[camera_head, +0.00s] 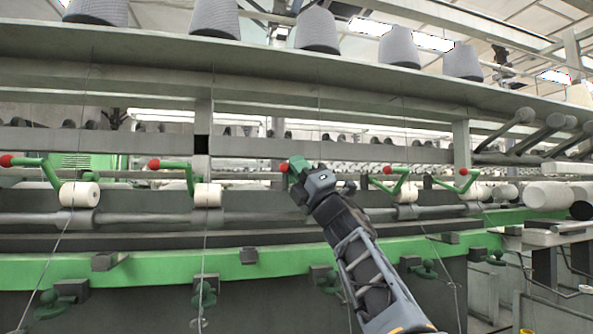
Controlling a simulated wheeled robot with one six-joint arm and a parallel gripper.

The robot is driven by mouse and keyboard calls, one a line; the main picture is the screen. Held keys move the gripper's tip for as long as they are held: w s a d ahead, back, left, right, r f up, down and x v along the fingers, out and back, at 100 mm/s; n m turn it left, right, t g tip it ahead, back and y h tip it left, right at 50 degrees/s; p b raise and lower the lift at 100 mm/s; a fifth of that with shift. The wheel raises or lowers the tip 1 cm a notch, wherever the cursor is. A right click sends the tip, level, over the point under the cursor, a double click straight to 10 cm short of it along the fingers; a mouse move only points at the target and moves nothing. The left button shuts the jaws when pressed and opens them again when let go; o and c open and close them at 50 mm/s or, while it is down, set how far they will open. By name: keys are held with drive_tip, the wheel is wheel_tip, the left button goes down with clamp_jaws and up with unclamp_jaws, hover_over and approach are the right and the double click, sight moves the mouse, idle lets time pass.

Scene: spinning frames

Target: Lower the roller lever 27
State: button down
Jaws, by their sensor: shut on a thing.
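My gripper (296,172) reaches up from the lower right and is shut on a green roller lever with a red knob (284,167) in the middle of the row. The knob sticks out just left of the jaws. The lever's roller is hidden behind my gripper and arm, and the jaws' exact hold is too small to make out. No number shows on any lever.
Similar raised green levers stand on both sides: two to the left (178,165) (35,161) and others to the right (397,183). White rollers (79,194) sit below them on a grey shaft (140,217). Thin threads hang from grey bobbins (317,30) above. A green rail (150,264) runs below.

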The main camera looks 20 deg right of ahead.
drive_tip(key=shift+w+f, duration=0.15)
drive_tip(key=shift+f, duration=0.1)
drive_tip(key=c, duration=1.4)
unclamp_jaws()
drive_tip(key=shift+r, duration=0.1)
drive_tip(key=b+v, duration=0.4)
drive_tip(key=v, duration=1)
drive_tip(key=shift+a, duration=0.15)
